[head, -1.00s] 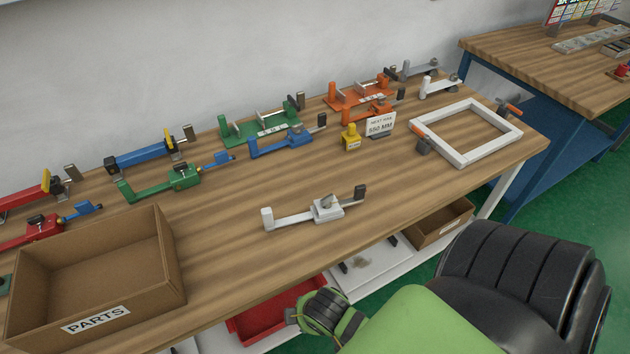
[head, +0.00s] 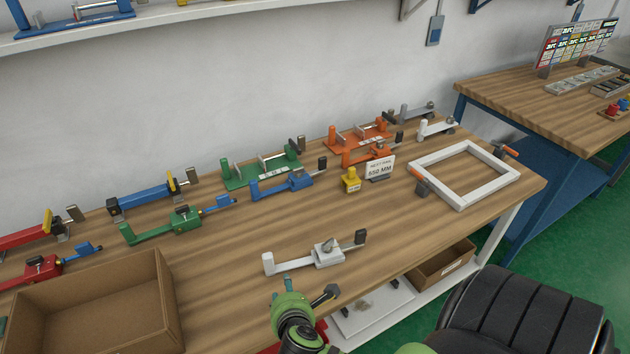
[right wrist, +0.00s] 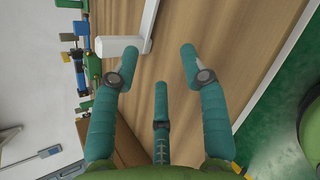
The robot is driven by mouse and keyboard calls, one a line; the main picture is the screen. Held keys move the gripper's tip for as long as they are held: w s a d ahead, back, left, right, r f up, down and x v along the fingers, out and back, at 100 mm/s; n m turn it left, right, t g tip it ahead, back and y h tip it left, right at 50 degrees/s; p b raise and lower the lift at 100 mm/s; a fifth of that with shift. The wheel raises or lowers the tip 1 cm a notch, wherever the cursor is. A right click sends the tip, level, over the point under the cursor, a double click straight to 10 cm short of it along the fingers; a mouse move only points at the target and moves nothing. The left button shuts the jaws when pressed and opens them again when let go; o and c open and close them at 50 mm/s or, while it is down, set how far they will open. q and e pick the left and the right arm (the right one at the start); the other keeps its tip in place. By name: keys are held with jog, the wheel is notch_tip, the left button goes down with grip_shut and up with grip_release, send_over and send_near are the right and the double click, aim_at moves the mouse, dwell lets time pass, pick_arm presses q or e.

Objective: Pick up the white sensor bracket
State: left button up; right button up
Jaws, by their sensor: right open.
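A white sensor bracket (head: 315,254) lies near the front middle of the wooden table, with a long arm, a grey knob and a dark pad at its right end. Its white block end and part of its bar show in the right wrist view (right wrist: 118,46), at upper left beyond the fingers. My right gripper (head: 308,287) is at the table's front edge, just in front of the bracket and apart from it. Its teal fingers (right wrist: 157,56) are spread open and empty in the right wrist view. My left gripper is not in view.
A cardboard box (head: 170,300) stands at front left. Blue (head: 290,184), green (head: 175,224), red and orange brackets line the back. A similar white bracket (head: 437,128) lies at back right, near a white frame (head: 485,190). The wood around the near white bracket is clear.

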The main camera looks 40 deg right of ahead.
aim_at(267, 267)
jog(key=w+n+t, duration=0.1)
jog(key=n, duration=0.2)
jog(key=w+n, duration=0.2)
jog(key=w+a+r+n+t, duration=0.1)
jog(key=n, duration=0.2)
jog(key=shift+w+n+t, duration=0.3)
jog(key=shift+w, duration=0.05)
jog(key=shift+w+d+f, duration=0.1)
jog(key=shift+w+d, duration=0.05)
jog(key=shift+w, duration=0.2)
jog(key=x, duration=0.6)
grip_shut()
jog(key=shift+d, duration=0.1)
